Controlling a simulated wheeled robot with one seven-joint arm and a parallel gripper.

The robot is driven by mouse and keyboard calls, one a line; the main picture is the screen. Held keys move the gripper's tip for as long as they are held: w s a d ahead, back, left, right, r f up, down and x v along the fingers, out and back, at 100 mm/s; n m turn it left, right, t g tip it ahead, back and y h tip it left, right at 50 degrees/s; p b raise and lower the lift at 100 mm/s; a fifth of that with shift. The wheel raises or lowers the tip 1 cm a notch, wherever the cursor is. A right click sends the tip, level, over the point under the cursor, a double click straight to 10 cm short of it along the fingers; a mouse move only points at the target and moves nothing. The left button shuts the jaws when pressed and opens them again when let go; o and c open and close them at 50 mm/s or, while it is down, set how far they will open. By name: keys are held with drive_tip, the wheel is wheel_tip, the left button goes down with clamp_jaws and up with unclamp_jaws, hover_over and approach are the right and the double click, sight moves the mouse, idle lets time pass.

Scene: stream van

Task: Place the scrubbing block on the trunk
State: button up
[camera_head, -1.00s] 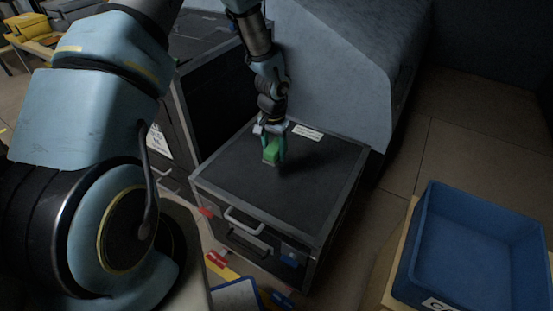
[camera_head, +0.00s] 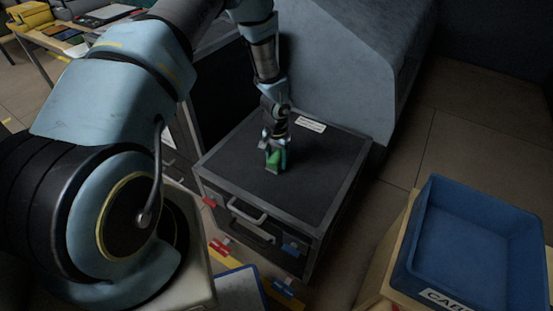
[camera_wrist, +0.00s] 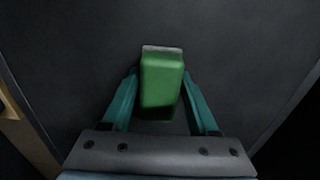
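The scrubbing block (camera_head: 274,161) is green with a pale grey end. It stands low over the black top of the trunk (camera_head: 235,160), near its middle, and appears to rest on it; the exact contact is hard to see. In the wrist view the block (camera_wrist: 161,82) lies between the two teal fingers of my gripper (camera_wrist: 160,73), whose tips are close against its sides. My gripper (camera_head: 277,151) points down and looks shut on the block. The trunk's dark top (camera_wrist: 80,75) fills most of the wrist view.
A blue crate (camera_head: 425,245) stands at the right. A large grey-blue covered shape (camera_head: 335,70) rises behind the trunk. A white label (camera_head: 311,124) lies on the trunk's far edge. Red and blue clips (camera_head: 220,246) lie on the floor in front.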

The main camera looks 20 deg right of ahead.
sight(276, 157)
drive_tip(key=o, duration=0.4)
drive_tip(key=shift+r, duration=0.1)
wheel_tip(276, 157, up, 12)
drive_tip(key=b, duration=0.2)
drive_tip(key=s+a+r+n, duration=0.2)
drive_tip(key=a+r, duration=0.4)
drive_tip(key=a, duration=0.3)
drive_tip(key=s+a+r+n+t, duration=0.1)
drive_tip(key=s+a+r+n, duration=0.1)
drive_tip(key=a+r+n, duration=0.2)
drive_tip(key=s+a+r+n, duration=0.2)
drive_tip(key=a+r, duration=0.8)
drive_tip(key=a, duration=0.5)
drive_tip(key=shift+s+r+n+t, duration=0.2)
drive_tip(key=shift+s+n+t, duration=0.1)
drive_tip(key=shift+s+n, duration=0.15)
drive_tip(key=shift+a, duration=0.1)
